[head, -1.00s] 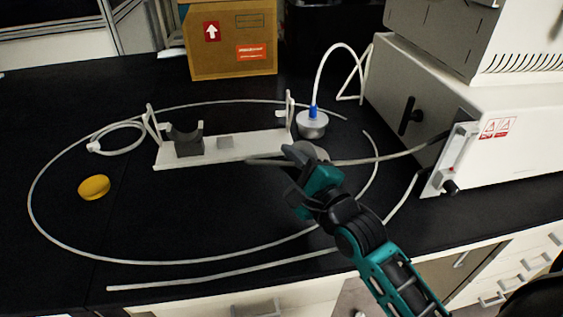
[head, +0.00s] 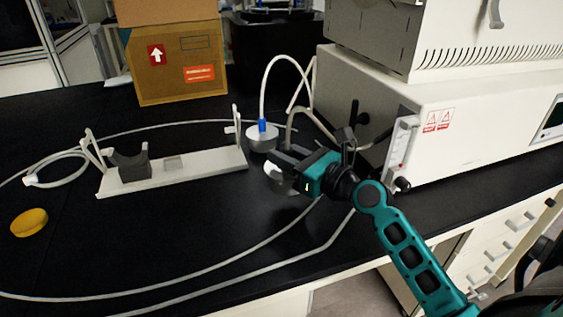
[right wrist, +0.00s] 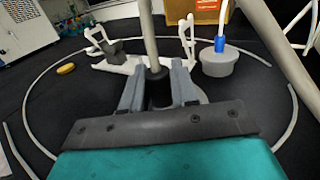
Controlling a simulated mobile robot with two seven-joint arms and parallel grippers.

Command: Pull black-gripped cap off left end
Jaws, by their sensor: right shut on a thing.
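My right gripper (head: 281,166) is shut on the black grip (right wrist: 158,88) of a grey round cap (head: 277,182). A thick grey tube (right wrist: 149,38) rises out of this grip in the right wrist view. The cap is just right of the white stand (head: 205,171) and apart from it; I cannot tell how high it is above the bench. A second grey cap (head: 262,140) with a blue fitting (head: 262,125) stands behind it, also in the right wrist view (right wrist: 216,64). No cylinder lies on the stand. My left gripper is out of view.
A dark cradle (head: 132,166) sits on the stand. A yellow disc (head: 29,222) lies at the left. Pale tubing (head: 205,263) loops across the black bench. The white machine (head: 375,150) borders the right, and a cardboard box (head: 178,75) stands behind.

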